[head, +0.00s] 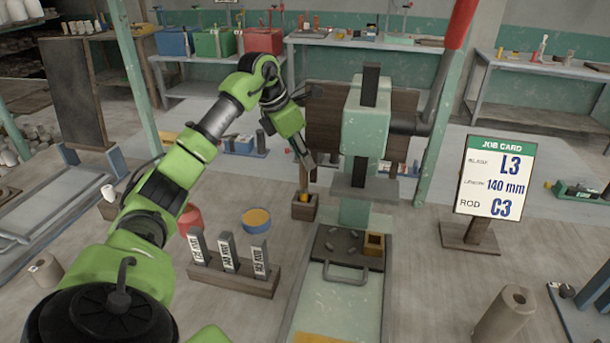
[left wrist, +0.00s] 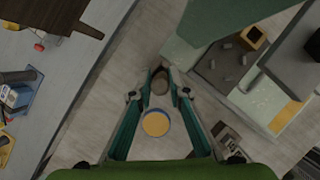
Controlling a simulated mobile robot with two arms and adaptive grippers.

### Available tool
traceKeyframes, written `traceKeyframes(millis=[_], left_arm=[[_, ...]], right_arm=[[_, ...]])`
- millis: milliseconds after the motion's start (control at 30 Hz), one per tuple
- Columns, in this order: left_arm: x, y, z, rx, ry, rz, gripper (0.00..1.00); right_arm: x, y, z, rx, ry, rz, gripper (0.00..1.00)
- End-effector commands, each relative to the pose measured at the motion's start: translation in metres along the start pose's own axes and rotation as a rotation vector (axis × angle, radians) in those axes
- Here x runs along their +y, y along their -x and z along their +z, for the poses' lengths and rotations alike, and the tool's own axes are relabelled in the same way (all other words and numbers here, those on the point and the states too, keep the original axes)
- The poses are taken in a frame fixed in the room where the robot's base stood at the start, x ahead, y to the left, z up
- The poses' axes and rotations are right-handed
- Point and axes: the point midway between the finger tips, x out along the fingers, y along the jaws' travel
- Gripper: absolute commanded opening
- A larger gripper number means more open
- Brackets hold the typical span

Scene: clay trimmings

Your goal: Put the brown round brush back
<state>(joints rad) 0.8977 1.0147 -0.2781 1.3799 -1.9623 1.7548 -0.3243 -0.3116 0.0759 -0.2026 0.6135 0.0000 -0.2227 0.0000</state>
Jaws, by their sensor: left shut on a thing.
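My left gripper (head: 307,158) is shut on the brown round brush (head: 303,178), which hangs down below the fingers. In the left wrist view the round brown end of the brush (left wrist: 160,82) shows between the fingertips (left wrist: 159,76). In the head view the brush is directly over or at a small wooden block (head: 304,211) with a yellow spot on top; I cannot tell whether they touch. My right gripper is not in view.
A blue tub with a yellow top (head: 256,220) stands on the floor nearby. A rack of labelled blocks (head: 233,277) is nearer. A green press-like machine (head: 365,120) stands close on the right. A job card sign (head: 495,178) stands farther right.

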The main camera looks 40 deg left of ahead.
Motion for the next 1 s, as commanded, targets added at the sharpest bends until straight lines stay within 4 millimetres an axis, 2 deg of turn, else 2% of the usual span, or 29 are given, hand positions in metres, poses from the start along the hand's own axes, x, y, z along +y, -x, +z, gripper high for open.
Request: traceKeyframes(millis=[333, 767, 800, 867, 1000], left_arm=[[-0.001, -0.036, -0.015, 0.001, 0.000, -0.002, 0.00], [0.000, -0.043, -0.018, 0.000, -0.001, 0.000, 0.00], [0.000, -0.044, -0.019, 0.000, -0.001, 0.000, 0.19], [0.000, -0.043, -0.018, 0.000, -0.001, 0.000, 0.33], [0.000, -0.043, -0.018, 0.000, -0.001, 0.000, 0.33]], right_arm=[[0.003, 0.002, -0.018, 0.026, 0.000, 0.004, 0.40], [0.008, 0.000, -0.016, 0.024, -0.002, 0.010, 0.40], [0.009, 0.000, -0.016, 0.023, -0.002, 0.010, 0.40], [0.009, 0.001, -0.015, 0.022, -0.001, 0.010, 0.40], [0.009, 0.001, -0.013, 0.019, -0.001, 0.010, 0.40]])
